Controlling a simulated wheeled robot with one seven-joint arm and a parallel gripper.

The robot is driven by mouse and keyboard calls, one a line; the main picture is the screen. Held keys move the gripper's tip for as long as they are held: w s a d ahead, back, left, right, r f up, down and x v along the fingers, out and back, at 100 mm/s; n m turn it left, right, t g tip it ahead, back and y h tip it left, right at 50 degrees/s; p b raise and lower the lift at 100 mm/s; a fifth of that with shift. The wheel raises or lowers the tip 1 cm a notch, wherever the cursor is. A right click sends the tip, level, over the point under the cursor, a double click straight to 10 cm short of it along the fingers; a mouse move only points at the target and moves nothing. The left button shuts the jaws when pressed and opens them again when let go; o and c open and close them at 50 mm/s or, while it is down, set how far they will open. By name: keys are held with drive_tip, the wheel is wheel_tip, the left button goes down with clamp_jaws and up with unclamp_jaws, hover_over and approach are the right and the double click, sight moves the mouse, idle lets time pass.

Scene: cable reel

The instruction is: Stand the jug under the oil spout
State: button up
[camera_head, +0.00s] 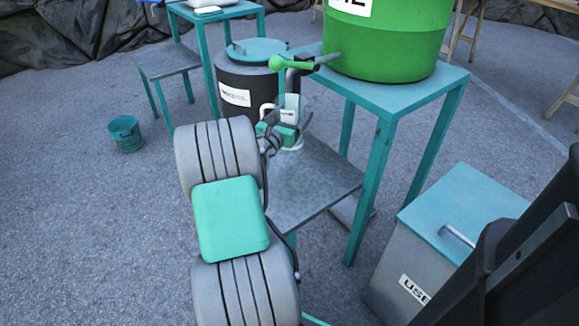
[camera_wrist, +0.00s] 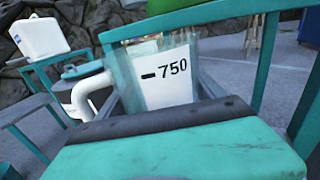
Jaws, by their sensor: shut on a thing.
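The jug (camera_head: 290,113) is clear, with a white handle on its left and a white base. In the wrist view the jug (camera_wrist: 168,85) looks close to upright and shows a "750" mark. My gripper (camera_head: 284,131) is shut on the jug, low on its body. The oil spout (camera_head: 291,75) is a grey pipe with a green lever, coming from the green drum (camera_head: 385,40). In the head view the jug appears just below the spout. I cannot tell whether it is exactly underneath. Its base is low over the grey shelf (camera_head: 310,185); contact is unclear.
The drum stands on a teal table (camera_head: 400,97) whose legs flank the shelf. A dark bin with a teal lid (camera_head: 258,50) stands behind the jug. A grey box with a teal lid (camera_head: 460,215) is at right. A small bucket (camera_head: 126,134) is on open floor at left.

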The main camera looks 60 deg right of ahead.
wheel_tip(320, 180, down, 10)
drive_tip(key=b, duration=0.4)
drive_tip(key=shift+w+a+r, duration=0.1)
drive_tip(key=shift+r, duration=0.05)
drive_tip(key=o, duration=1.5)
drive_tip(key=shift+c, duration=0.2)
drive_tip(key=shift+r, duration=0.25)
drive_tip(key=a+p, duration=0.2)
drive_tip(key=a, duration=1)
